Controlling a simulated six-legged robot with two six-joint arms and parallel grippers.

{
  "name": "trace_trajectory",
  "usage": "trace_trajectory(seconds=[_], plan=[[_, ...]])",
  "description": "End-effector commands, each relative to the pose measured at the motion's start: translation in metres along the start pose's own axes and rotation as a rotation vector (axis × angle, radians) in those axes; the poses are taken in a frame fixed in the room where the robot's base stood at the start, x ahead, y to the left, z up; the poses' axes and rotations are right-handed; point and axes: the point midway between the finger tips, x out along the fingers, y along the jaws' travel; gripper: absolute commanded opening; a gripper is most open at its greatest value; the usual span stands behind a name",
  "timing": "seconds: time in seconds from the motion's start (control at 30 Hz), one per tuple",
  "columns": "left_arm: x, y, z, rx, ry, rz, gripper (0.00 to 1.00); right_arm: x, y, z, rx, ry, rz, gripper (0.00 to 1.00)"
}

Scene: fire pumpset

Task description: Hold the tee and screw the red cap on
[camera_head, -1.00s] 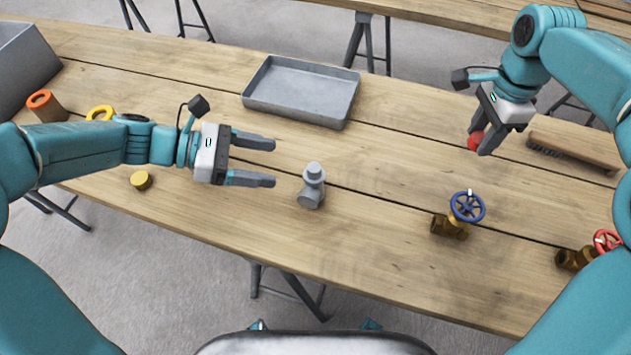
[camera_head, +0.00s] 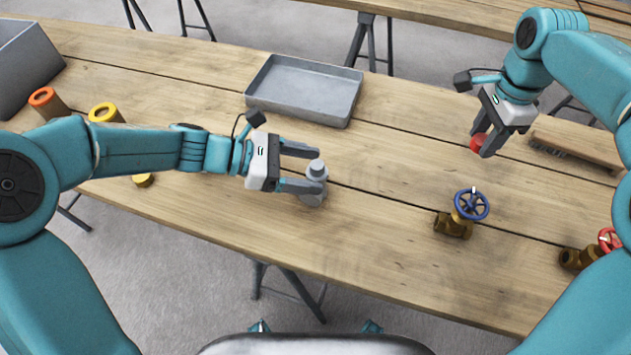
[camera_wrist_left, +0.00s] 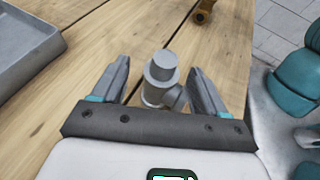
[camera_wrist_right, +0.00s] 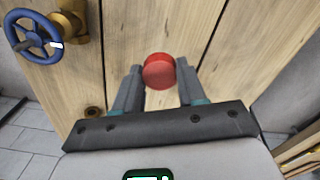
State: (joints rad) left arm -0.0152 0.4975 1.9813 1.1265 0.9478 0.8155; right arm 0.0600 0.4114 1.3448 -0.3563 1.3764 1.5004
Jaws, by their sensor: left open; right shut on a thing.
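The grey tee (camera_head: 315,183) stands upright on the wooden table, near the middle. My left gripper (camera_head: 318,170) is open, with its fingers on either side of the tee. In the left wrist view the tee (camera_wrist_left: 160,78) sits between the open fingers (camera_wrist_left: 162,82), with gaps on both sides. The red cap (camera_head: 478,142) is in my right gripper (camera_head: 484,152), above the right part of the table. In the right wrist view the red cap (camera_wrist_right: 159,71) is between the fingertips (camera_wrist_right: 160,75). The fingers hide part of the cap in the head view.
A grey tray (camera_head: 305,90) lies behind the tee. A brass valve with a blue wheel (camera_head: 470,204) and one with a red wheel (camera_head: 608,240) stand at right. A brush (camera_head: 575,152) lies at far right. Orange (camera_head: 42,97) and yellow (camera_head: 103,113) rings are at left.

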Motion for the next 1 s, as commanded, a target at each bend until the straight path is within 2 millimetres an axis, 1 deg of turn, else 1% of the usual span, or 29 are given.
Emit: trace_trajectory(seconds=[0.03,0.1,0.23,0.33,0.63,0.67,0.7,0.77,0.8,0.83,0.87,1.0], plan=[[0.01,-0.003,-0.003,0.0,0.001,-0.005,0.73,0.003,0.0,0.0,0.0,0.0,0.0,0.11],[0.021,-0.005,-0.003,0.0,0.001,-0.005,0.73,0.004,0.0,0.0,0.0,0.0,0.0,0.11],[0.035,-0.004,-0.002,0.0,0.001,-0.003,0.73,0.005,0.0,0.0,0.0,0.0,0.0,0.11],[0.038,-0.003,-0.002,0.0,0.001,0.0,0.73,0.005,0.0,0.0,0.0,0.0,0.0,0.11],[0.038,-0.003,-0.002,0.0,0.001,0.0,0.73,0.005,0.0,0.0,0.0,0.0,0.0,0.11],[0.038,-0.003,-0.002,0.0,0.001,0.0,0.63,0.005,0.0,0.0,0.0,0.0,0.0,0.11],[0.038,-0.003,-0.002,0.0,0.001,0.0,0.5,0.005,0.0,0.0,0.0,0.0,0.0,0.11],[0.038,-0.003,-0.002,0.0,0.001,0.0,0.31,0.005,0.0,0.0,0.0,0.0,0.0,0.11],[0.038,-0.003,-0.002,0.0,0.001,0.0,0.18,0.005,0.0,0.0,0.0,0.0,0.0,0.11],[0.038,-0.003,-0.002,0.0,0.001,0.0,0.08,0.005,0.0,0.0,0.0,0.0,0.0,0.11],[0.038,-0.003,-0.002,0.0,0.001,0.0,0.02,0.005,0.0,0.0,0.0,0.0,0.0,0.11],[0.038,-0.003,-0.001,0.0,0.0,0.0,0.02,0.005,0.0,0.0,0.0,0.0,0.0,0.11]])
